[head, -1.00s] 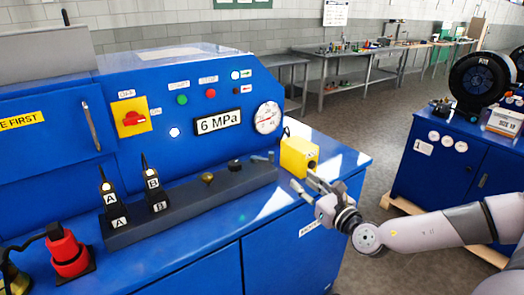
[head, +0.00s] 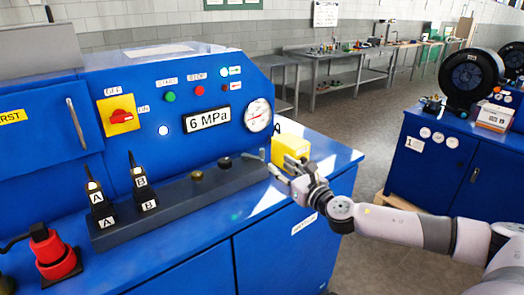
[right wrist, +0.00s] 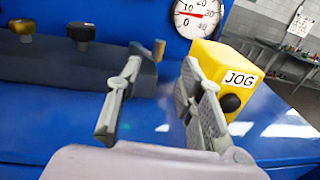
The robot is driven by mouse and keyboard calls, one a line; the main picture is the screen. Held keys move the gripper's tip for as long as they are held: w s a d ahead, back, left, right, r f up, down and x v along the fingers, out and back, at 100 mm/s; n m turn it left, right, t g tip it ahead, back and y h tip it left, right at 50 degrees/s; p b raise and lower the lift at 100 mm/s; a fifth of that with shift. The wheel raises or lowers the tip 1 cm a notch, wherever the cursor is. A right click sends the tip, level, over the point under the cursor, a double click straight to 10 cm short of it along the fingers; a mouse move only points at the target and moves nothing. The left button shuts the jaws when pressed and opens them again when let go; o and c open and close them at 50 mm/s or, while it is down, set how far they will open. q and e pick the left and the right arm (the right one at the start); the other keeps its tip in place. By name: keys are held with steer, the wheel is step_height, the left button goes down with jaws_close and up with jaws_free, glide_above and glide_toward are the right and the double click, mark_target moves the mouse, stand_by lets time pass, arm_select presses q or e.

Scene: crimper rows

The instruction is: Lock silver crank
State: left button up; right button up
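A small silver crank (head: 259,155) shows at the right end of the dark rail (head: 178,207) on the blue machine, beside the yellow JOG box. My right gripper (head: 281,172) is just right of the crank, in front of the yellow box. In the right wrist view the two fingers of the right gripper (right wrist: 162,100) stand apart with nothing between them. There the left finger overlaps the rail's end, and the crank is largely hidden or hard to make out; a small brass-coloured piece (right wrist: 159,49) shows behind that finger. My left gripper is not in view.
The yellow JOG box (right wrist: 226,65) stands close behind and right of the right gripper; it also shows in the head view (head: 290,150). Knobs and two black levers (head: 145,188) marked A and B stand along the rail. A gauge (head: 258,115) is above.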

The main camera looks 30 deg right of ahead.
mark_target(262, 149)
steer(key=w+p, duration=0.3)
steer(key=w, duration=0.6)
steer(key=shift+w, duration=0.25)
steer(key=shift+w+d, duration=0.1)
steer(key=shift+w, duration=0.6)
steer(key=shift+c, duration=0.6)
jaws_close()
